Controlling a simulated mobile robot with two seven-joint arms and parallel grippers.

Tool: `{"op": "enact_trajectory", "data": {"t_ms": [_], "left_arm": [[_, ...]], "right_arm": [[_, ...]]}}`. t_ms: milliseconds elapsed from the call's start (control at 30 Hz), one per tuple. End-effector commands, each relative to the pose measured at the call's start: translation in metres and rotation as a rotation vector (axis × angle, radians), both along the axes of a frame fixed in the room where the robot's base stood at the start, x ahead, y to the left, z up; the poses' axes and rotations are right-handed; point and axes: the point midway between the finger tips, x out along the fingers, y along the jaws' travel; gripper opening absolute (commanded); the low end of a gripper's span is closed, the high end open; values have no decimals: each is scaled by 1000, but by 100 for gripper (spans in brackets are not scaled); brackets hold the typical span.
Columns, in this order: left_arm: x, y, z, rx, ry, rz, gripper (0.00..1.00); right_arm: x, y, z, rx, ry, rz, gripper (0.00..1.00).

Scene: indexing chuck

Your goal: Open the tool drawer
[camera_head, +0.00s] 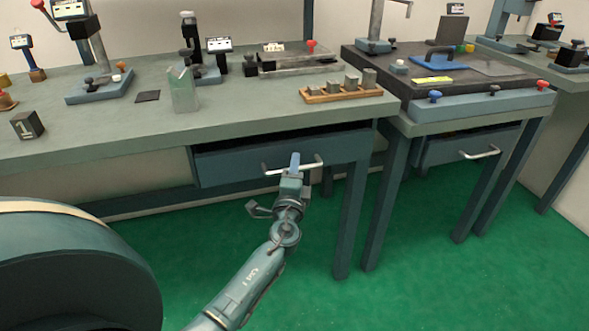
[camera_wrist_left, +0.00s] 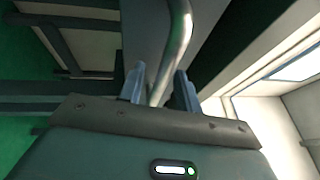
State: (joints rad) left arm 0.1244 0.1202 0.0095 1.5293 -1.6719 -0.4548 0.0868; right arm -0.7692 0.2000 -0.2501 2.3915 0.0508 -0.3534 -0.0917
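A blue-grey drawer (camera_head: 235,163) sits under the long workbench, with a dark gap along the top of its front. Its silver bar handle (camera_head: 314,165) also shows in the left wrist view (camera_wrist_left: 181,32). My left gripper (camera_head: 295,162) is at the middle of this handle. In the left wrist view the bar runs between the two fingers of the gripper (camera_wrist_left: 159,88), with a gap visible beside the right finger, so it looks open around the bar. Whether a finger touches the bar is unclear. My right gripper is out of view.
A second drawer (camera_head: 445,150) with a handle hangs under the right bench. The workbench top (camera_head: 245,115) carries a wooden block holder (camera_head: 340,95), a green stand (camera_head: 183,90) and several tools. Table legs (camera_head: 351,220) stand right of the gripper. The green floor in front is clear.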

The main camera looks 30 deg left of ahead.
Motion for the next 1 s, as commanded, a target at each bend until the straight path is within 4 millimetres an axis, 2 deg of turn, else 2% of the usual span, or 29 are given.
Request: {"op": "enact_trajectory", "data": {"t_ms": [167, 600, 1000], "left_arm": [[0, 0, 0, 0, 0, 0, 34], [0, 0, 0, 0, 0, 0, 0], [0, 0, 0, 0, 0, 0, 0]], "right_arm": [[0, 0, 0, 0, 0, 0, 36], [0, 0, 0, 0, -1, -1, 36], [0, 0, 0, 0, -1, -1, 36]]}}
